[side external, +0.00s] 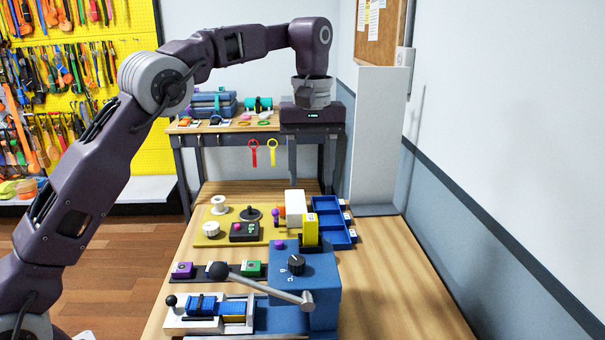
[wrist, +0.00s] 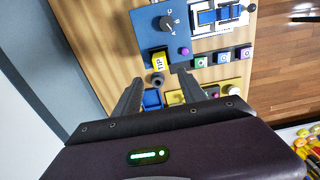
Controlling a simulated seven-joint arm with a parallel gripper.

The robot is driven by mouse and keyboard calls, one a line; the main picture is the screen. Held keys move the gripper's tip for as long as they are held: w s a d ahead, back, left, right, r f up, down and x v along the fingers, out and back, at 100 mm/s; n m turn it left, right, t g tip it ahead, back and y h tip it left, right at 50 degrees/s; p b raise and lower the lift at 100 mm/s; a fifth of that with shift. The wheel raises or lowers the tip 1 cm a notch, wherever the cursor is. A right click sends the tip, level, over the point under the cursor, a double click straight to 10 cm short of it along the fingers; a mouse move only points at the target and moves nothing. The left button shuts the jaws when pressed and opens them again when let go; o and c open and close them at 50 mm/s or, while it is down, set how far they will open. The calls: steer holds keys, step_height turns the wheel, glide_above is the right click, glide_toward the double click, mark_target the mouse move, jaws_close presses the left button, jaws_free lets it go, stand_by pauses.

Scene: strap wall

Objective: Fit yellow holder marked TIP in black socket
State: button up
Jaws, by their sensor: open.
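The yellow holder (side external: 310,230) stands upright at the far end of the blue machine (side external: 318,275). In the wrist view its TIP label (wrist: 159,62) faces the camera. Black material (side external: 303,244) shows around the holder's foot, probably the socket; I cannot tell how deep the holder sits. A dark round ring (wrist: 157,79) shows beside the label in the wrist view. My gripper (side external: 311,165) is open, pointing down, above and beyond the machine. In the wrist view, my gripper (wrist: 158,77) has its fingers apart, with the ring and label between them in the picture. It holds nothing.
A white block (side external: 295,207) and blue bins (side external: 335,222) stand close behind the holder. A black-knobbed lever (side external: 265,284) crosses the machine's front. A yellow board (side external: 207,239) with spools lies left. The table's right side (side external: 400,290) is clear, beside the wall.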

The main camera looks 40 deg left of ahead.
steer(key=s+a+r+m+t, duration=0.15)
steer(key=s+r, duration=0.25)
steer(key=s, duration=0.5)
steer(key=s+a+r+m+t, duration=0.1)
steer(key=s+r+m+t, duration=0.15)
steer(key=s, duration=0.65)
steer(key=s+f+m+t, duration=0.1)
steer(key=s+f+m, duration=0.4)
steer(key=s, duration=0.9)
step_height(320, 180, down, 3)
steer(key=shift+s+f+t, duration=0.1)
steer(key=shift+s+t, duration=0.2)
steer(key=shift+s, duration=0.05)
steer(key=shift+d, duration=0.1)
